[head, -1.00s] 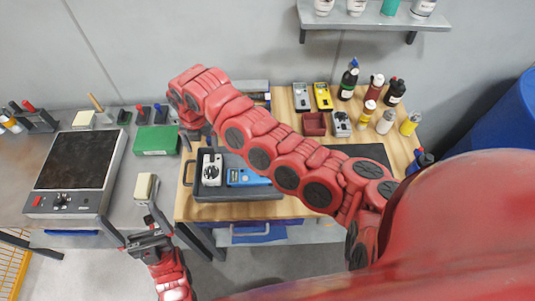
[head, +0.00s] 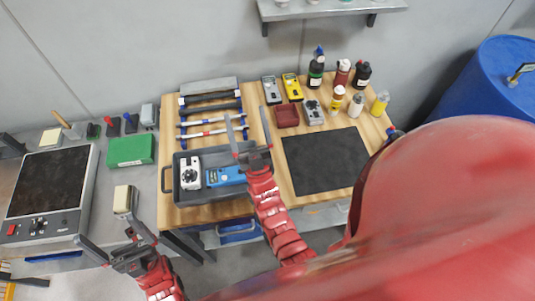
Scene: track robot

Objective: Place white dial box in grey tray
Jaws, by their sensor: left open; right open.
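The white dial box (head: 190,173) lies in the left part of the grey tray (head: 202,198) on the wooden table, its dial facing up. A blue meter (head: 226,176) lies in the tray just right of it, partly hidden by my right gripper's arm. My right gripper (head: 246,116) is open and empty, above the tray's right side, its fingers pointing to the back. My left gripper (head: 103,227) is open and empty at the front edge of the grey bench, left of the tray, near a cream-topped block (head: 124,199).
A black mat (head: 324,160) lies right of the tray. Behind are tools (head: 208,120), a red bin (head: 286,116), a grey dial meter (head: 313,111), a yellow meter (head: 292,87) and several bottles (head: 316,70). A green box (head: 131,150) stands on the left bench.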

